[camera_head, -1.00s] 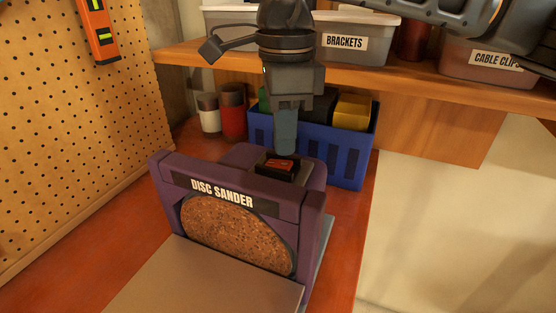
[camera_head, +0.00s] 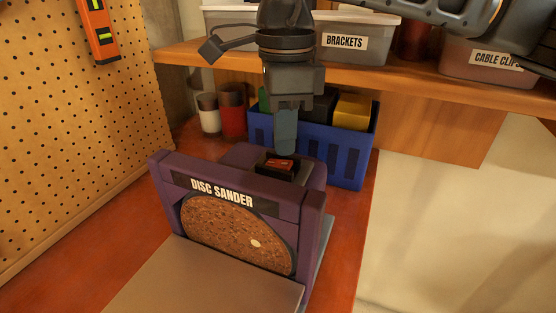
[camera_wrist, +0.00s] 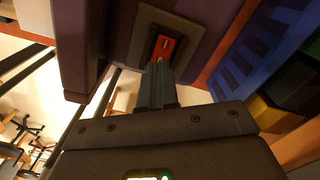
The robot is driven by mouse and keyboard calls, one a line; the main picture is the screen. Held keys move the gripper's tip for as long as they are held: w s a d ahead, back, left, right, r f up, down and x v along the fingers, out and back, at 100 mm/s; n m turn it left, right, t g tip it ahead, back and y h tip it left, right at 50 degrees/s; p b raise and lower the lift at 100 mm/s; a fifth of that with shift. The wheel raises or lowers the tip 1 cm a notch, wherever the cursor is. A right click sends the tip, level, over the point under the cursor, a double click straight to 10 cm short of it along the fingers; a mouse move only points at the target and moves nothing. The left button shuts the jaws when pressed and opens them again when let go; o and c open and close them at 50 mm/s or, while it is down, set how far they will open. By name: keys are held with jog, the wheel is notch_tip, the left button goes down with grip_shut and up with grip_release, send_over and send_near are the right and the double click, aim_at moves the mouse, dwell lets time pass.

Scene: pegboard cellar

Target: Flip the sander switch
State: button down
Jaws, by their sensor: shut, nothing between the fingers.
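The purple disc sander (camera_head: 235,176) stands on the orange-red bench top, with its brown disc (camera_head: 225,228) facing the front and a grey table before it. A pale spot shows on the disc at its lower right. The red switch (camera_head: 280,165) sits in a dark frame on top of the sander's housing. In the wrist view the red switch (camera_wrist: 166,46) lies in a grey plate just beyond the fingertips. My gripper (camera_head: 284,150) points down at the switch, fingers shut and empty. Its tips (camera_wrist: 159,66) are at the switch's near edge; I cannot tell whether they touch.
A blue crate (camera_head: 345,160) with several items stands right behind the sander. A red can (camera_head: 232,110) and a white-and-dark can (camera_head: 209,113) are at the back left. A shelf (camera_head: 400,72) with labelled bins hangs above. A pegboard (camera_head: 70,130) bounds the left side.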

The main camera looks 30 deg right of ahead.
aim_at(284, 163)
jog(key=shift+f+b, duration=1.2)
jog(key=shift+b, duration=0.05)
dwell(0.6)
jog(key=shift+r, duration=0.1)
jog(key=shift+r+p, duration=1.25)
jog(key=shift+r, duration=2.2)
